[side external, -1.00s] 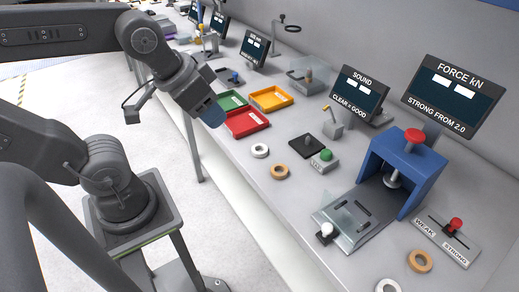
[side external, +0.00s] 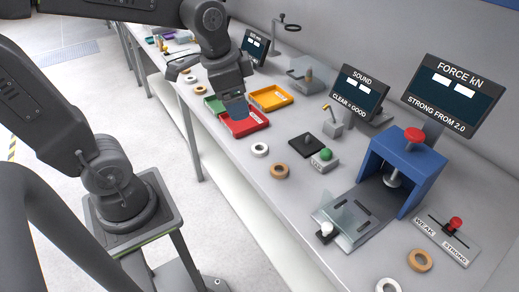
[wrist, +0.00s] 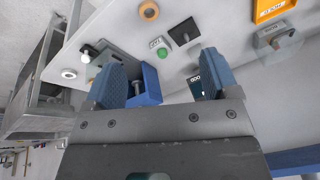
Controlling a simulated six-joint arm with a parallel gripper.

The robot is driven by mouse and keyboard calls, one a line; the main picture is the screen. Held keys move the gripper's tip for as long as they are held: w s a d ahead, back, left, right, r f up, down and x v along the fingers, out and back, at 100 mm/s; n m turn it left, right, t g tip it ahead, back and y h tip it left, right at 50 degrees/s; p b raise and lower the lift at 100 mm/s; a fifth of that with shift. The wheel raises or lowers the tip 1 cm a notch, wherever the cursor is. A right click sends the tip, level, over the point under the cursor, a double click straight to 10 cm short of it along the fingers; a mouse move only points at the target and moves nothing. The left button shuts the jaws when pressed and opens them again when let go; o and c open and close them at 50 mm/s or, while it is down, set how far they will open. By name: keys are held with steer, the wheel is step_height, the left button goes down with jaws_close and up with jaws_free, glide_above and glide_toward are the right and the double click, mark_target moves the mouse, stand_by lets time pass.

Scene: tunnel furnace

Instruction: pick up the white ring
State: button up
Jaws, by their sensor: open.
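A white ring (side external: 260,150) lies flat on the grey bench in the side view, in front of the red tray and beside a tan ring (side external: 279,171). Another white ring (side external: 388,287) lies at the bottom edge, near a second tan ring (side external: 420,260). My gripper (side external: 237,108) points down above the trays, up and left of the first white ring in the picture, and apart from it. In the wrist view my gripper's blue fingers (wrist: 160,82) are spread with nothing held between them.
Red (side external: 246,124) and yellow (side external: 270,98) trays sit near my gripper. A dark pad (side external: 306,145), a green button box (side external: 324,160) and a blue press (side external: 405,170) stand to the right. Screens line the back wall. Bare bench surrounds the nearer rings.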

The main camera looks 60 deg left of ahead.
mark_target(258, 144)
steer(key=w+a+f+m+g, duration=0.3)
steer(key=w+a+f+m, duration=0.35)
steer(key=w+f, duration=0.2)
steer(key=shift+m, duration=0.25)
steer(key=f, duration=1.4)
steer(key=shift+w+d, duration=0.2)
steer(key=shift+w, duration=0.1)
steer(key=shift+r, duration=0.1)
steer(key=c, duration=1)
